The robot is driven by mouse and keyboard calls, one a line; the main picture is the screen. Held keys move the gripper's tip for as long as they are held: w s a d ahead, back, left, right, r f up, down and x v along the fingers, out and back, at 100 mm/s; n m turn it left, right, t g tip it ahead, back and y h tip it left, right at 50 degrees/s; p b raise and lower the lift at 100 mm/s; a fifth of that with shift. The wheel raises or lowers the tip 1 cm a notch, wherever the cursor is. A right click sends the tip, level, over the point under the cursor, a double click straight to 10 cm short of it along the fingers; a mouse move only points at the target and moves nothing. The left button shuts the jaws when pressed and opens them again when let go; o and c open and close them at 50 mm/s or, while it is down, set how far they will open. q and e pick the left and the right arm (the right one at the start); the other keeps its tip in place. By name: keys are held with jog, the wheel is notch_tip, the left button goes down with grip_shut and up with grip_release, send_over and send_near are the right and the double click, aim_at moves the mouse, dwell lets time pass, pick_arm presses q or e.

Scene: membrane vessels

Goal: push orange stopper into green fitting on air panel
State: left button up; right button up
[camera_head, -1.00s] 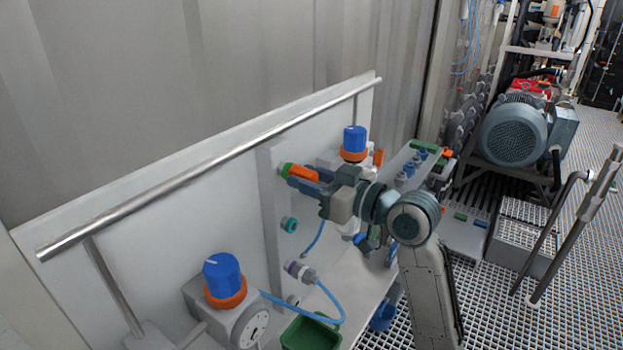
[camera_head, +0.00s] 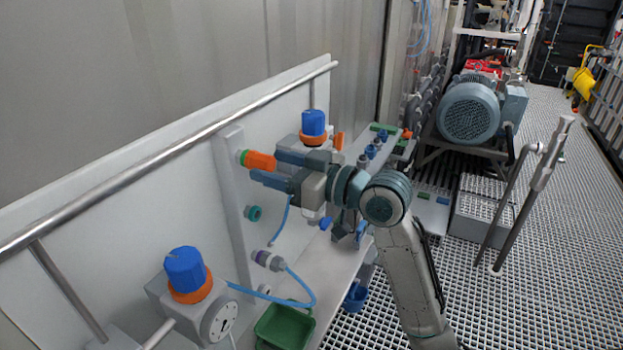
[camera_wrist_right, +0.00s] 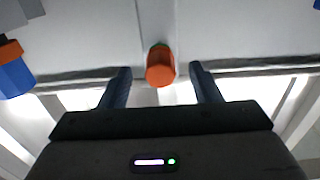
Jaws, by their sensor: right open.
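The orange stopper (camera_head: 260,161) sits at the green fitting (camera_head: 240,156) on the upright strip of the air panel (camera_head: 236,190). It points out from the panel, and only a little green shows behind it. How deep it sits I cannot tell. My right gripper (camera_head: 267,166) is open, its fingers apart and just off the stopper's outer end. In the right wrist view the orange stopper (camera_wrist_right: 160,70) shows between the two fingertips, clear of both, with a sliver of the green fitting (camera_wrist_right: 158,46) behind. My left gripper is not in view.
A second green fitting (camera_head: 254,213) and a fitting with a blue hose (camera_head: 268,260) lie below. Blue-capped regulators stand near (camera_head: 187,273) and far (camera_head: 313,126). A green bin (camera_head: 284,325) sits below. A metal rail (camera_head: 180,150) runs along the panel.

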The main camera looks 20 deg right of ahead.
jog(key=b+v, duration=0.3)
jog(key=v, duration=0.5)
jog(key=shift+s+d, duration=0.15)
jog(key=shift+s, duration=0.05)
dwell(0.7)
